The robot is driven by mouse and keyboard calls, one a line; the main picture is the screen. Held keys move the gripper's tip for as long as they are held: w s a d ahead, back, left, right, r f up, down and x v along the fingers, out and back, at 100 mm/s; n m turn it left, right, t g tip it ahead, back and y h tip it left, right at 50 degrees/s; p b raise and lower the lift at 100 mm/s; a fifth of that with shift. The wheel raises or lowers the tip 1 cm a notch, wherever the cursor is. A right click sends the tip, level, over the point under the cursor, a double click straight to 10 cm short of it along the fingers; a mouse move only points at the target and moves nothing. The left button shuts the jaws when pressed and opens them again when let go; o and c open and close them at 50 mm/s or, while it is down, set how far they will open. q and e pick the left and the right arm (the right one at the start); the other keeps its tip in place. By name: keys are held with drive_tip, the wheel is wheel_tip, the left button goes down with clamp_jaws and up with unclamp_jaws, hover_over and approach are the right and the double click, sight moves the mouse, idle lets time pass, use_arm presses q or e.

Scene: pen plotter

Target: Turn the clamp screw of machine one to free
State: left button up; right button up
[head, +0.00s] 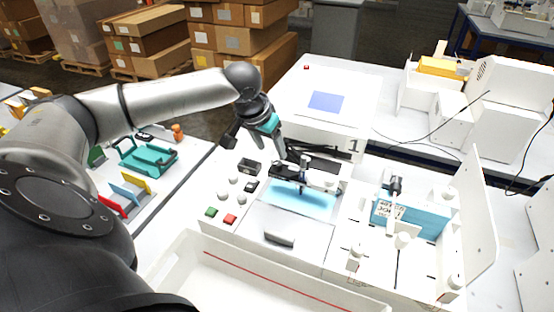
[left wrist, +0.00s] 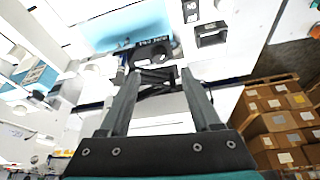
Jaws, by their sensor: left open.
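Machine one (head: 326,118) is a white plotter with a "1" on its front, right of my left gripper in the head view. Its dark carriage (head: 290,170) stands over a lit blue bed (head: 303,196). My left gripper (head: 257,149) is open and empty, above and behind the left end of the carriage. In the left wrist view, the open fingers (left wrist: 160,73) have the black carriage parts (left wrist: 155,78) beyond and between their tips, with no visible contact. Small lettering shows beside a dark part there. I cannot clearly make out the clamp screw or its setting. My right gripper is not in view.
A white box with a blue block (head: 425,220) and white knobs stands right of the bed. Red and green buttons (head: 230,219) are at the front left. A white tray (head: 205,246) lies in front. A teal holder (head: 148,158) is on the left table.

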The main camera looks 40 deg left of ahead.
sight(278, 163)
use_arm(q)
drive_tip(key=x, duration=0.7)
drive_tip(key=shift+w, duration=0.1)
drive_tip(key=shift+c, duration=0.2)
clamp_jaws()
